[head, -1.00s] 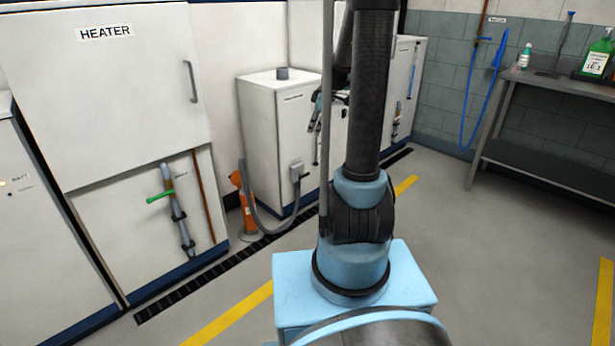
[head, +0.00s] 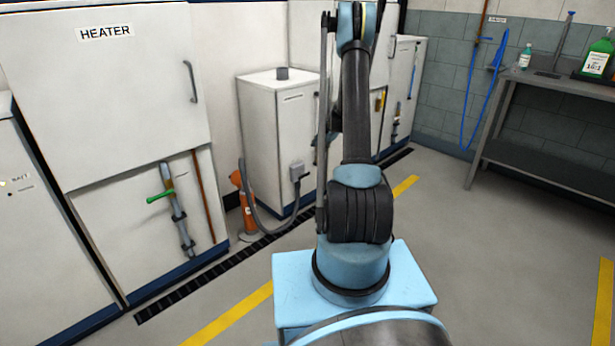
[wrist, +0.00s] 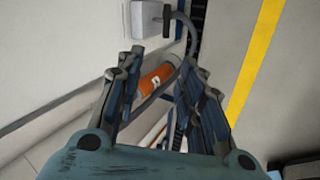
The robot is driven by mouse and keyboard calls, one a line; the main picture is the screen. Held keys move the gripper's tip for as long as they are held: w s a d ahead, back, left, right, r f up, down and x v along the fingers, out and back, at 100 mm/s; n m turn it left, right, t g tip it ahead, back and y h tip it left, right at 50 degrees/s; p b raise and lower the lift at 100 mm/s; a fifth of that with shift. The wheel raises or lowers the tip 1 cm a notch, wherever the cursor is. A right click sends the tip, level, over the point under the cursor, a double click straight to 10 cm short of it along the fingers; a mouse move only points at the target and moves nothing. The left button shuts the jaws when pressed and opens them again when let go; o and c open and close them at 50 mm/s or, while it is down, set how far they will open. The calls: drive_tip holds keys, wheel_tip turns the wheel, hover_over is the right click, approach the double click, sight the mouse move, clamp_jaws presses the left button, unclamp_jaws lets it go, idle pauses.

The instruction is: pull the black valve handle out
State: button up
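I cannot make out a black valve handle in either view; my arm covers part of the far white cabinets in the head view. My gripper (wrist: 160,68) is open in the wrist view, its two dark fingers apart with nothing held between them. Beyond the fingers show an orange cylinder and a grey cable against a white cabinet side. In the head view the gripper is mostly hidden behind my arm.
The heater cabinet (head: 100,80) at left has a pipe with a green valve handle (head: 160,196). A white box unit (head: 272,140) has a plug and grey cable (head: 262,222); an orange post (head: 247,212) stands beside it. A grey bench (head: 545,95) is at right. The floor at right is clear.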

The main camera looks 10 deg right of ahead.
wheel_tip(320, 180, down, 7)
drive_tip(key=w+d+n, duration=0.1)
drive_tip(key=w+n, duration=0.1)
drive_tip(key=w, duration=0.1)
approach(306, 174)
drive_tip(key=shift+t, duration=0.3)
drive_tip(key=x, duration=0.8)
drive_tip(key=shift+s+f, duration=0.2)
drive_tip(key=shift+f, duration=0.05)
clamp_jaws()
